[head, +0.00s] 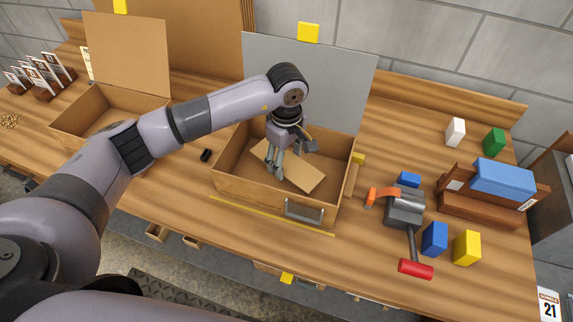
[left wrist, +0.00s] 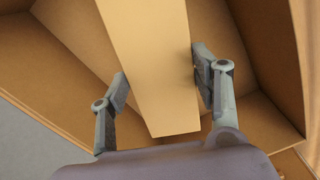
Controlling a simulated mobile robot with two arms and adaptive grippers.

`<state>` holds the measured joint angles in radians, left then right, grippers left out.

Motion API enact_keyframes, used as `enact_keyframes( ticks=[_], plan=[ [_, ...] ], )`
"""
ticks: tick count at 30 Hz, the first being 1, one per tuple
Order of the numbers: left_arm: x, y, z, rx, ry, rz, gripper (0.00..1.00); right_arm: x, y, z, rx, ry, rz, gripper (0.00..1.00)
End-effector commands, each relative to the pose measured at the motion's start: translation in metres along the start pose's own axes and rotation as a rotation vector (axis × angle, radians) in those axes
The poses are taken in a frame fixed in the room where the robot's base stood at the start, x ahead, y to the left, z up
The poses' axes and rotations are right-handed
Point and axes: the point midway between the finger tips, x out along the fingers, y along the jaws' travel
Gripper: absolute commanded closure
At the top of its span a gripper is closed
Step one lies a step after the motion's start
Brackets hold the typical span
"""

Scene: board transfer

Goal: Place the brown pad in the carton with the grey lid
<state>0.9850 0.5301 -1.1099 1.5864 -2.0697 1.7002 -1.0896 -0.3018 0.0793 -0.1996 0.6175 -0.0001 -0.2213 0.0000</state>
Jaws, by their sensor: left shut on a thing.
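The brown pad (head: 301,174) is a flat tan board inside the carton with the grey lid (head: 228,190). The grey lid (head: 325,75) stands open at the carton's back. My left gripper (head: 274,168) reaches down into this carton and is shut on the pad near its left part. In the left wrist view the pad (left wrist: 155,100) lies between the two fingers, with the carton walls around it. The pad looks tilted; whether it touches the floor I cannot tell. My right gripper is not in view.
Another open carton (head: 75,122) with a brown lid stands at the left. Brown and blue boxes (head: 505,178) are stacked at the far right.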

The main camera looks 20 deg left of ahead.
Motion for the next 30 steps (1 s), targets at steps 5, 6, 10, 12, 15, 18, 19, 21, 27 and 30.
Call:
enact_keyframes(
  ticks=[5, 6, 10, 12, 15, 18, 19, 21, 27, 30],
  plan=[
    [0.012, -0.001, 0.001, 0.001, -0.001, -0.003, 0.61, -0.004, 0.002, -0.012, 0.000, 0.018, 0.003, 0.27],
    [0.017, -0.001, 0.001, 0.002, -0.001, -0.003, 0.61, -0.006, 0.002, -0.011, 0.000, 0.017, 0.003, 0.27],
    [0.037, -0.001, 0.000, -0.001, -0.001, -0.004, 0.61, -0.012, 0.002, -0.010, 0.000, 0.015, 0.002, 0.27],
    [0.044, -0.001, 0.001, 0.001, -0.001, -0.002, 0.61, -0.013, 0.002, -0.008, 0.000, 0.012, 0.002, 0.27],
    [0.046, 0.000, 0.000, 0.001, 0.000, 0.001, 0.61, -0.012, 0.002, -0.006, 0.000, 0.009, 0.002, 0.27],
    [0.046, 0.000, 0.000, 0.001, 0.000, 0.001, 0.61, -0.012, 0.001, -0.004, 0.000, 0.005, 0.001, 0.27],
    [0.046, 0.000, 0.000, 0.001, 0.000, 0.001, 0.61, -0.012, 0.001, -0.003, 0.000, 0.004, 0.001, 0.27],
    [0.048, 0.000, 0.000, 0.001, 0.000, 0.001, 0.61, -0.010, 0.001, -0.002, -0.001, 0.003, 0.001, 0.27],
    [0.049, 0.000, 0.000, 0.001, 0.000, 0.000, 0.35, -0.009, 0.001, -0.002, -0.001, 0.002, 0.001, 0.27],
    [0.049, 0.000, 0.000, 0.001, 0.000, 0.000, 0.28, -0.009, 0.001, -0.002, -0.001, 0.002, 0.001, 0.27]
  ],
)
